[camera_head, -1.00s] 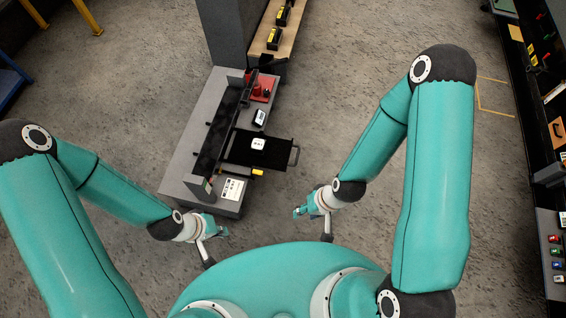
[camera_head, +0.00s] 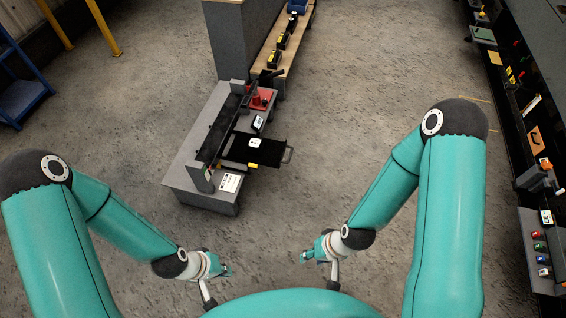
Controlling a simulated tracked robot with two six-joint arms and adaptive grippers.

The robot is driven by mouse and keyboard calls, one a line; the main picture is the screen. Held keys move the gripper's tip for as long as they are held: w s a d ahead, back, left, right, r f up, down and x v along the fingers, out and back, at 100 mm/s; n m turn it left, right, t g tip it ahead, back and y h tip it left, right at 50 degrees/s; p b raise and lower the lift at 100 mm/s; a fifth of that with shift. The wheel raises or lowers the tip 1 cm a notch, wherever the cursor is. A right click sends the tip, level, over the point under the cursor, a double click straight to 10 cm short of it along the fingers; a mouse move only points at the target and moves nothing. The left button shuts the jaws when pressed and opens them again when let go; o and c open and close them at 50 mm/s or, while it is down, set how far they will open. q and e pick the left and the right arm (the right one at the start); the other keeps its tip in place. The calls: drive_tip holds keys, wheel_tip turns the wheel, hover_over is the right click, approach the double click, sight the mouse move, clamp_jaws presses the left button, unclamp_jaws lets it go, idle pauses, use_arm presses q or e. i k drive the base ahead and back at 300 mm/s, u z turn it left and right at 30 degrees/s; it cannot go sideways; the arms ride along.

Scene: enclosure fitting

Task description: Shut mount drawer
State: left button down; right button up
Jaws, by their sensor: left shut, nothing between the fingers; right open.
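The mount drawer (camera_head: 272,154) is a black tray pulled out to the right from the grey bench (camera_head: 205,195). Its handle (camera_head: 288,155) is at the right end. A small white part (camera_head: 255,142) lies in the drawer. My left gripper (camera_head: 228,271) is shut and empty, below the bench and apart from it. My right gripper (camera_head: 306,257) is open and empty, below and to the right of the drawer, well away from the handle.
The bench also carries a red block (camera_head: 262,99), a white device (camera_head: 258,122) and a white printed card (camera_head: 230,182). A wooden-topped table (camera_head: 290,45) with black boxes stands behind. A dark shelf (camera_head: 520,150) lines the right. Floor right of the drawer is clear.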

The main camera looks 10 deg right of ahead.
sight(271, 154)
drive_tip(key=z, duration=0.3)
drive_tip(key=i, duration=1)
drive_tip(key=u, duration=0.05)
drive_tip(key=k, duration=1.2)
drive_tip(key=u, duration=0.6)
drive_tip(key=i, duration=1.55)
drive_tip(key=u, duration=0.1)
